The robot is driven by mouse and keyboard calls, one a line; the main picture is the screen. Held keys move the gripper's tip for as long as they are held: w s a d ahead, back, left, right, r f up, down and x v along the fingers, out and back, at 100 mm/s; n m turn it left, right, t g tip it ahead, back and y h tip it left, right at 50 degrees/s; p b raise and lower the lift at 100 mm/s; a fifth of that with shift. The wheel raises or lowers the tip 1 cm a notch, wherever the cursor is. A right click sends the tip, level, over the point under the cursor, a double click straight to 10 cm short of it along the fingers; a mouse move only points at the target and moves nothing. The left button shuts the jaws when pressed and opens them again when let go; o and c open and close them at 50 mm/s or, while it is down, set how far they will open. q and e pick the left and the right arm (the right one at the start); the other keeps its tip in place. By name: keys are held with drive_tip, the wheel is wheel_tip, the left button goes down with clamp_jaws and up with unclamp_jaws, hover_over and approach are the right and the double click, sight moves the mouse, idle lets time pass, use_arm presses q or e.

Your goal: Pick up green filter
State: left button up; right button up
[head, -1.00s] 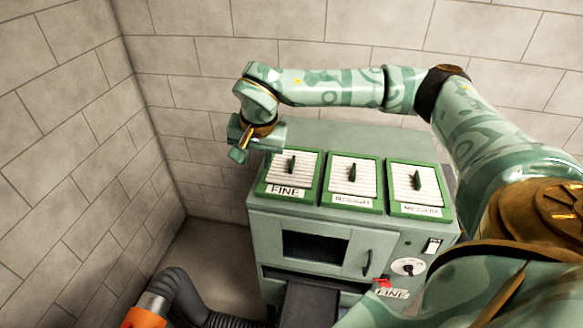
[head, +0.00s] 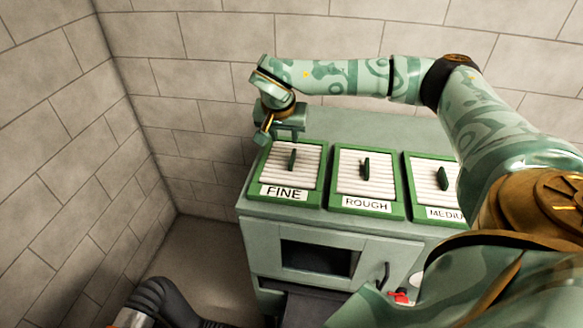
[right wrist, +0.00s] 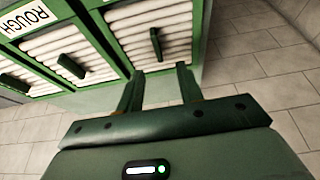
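Three green-framed filters with white pleats and upright dark green handles lie in a row on top of a pale green cabinet. The FINE filter (head: 309,171) is at the left, the ROUGH filter (head: 380,184) in the middle and the MEDIUM filter (head: 428,187) at the right, partly hidden by my arm. My right gripper (head: 275,134) is at the back left corner of the FINE filter. In the right wrist view, its two fingers (right wrist: 160,79) are apart and empty, with the FINE filter's handle (right wrist: 156,43) beyond them. My left gripper is not in view.
The cabinet (head: 262,229) has a dark window, a door handle and a red part (head: 398,297) at its front. A dark ribbed hose (head: 165,299) lies at the lower left. Block walls (head: 45,150) stand left and behind. Bare floor shows left of the cabinet.

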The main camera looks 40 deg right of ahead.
hover_over(292, 158)
drive_tip(key=s+a, duration=0.1)
drive_tip(key=a, duration=0.2)
wheel_tip(292, 158, down, 6)
drive_tip(key=shift+s+r, duration=0.15)
drive_tip(key=x, duration=0.3)
drive_tip(key=d+x, duration=0.1)
drive_tip(key=x, duration=0.1)
drive_tip(key=shift+s+d+f, duration=0.1)
drive_tip(key=shift+f, duration=0.15)
clamp_jaws()
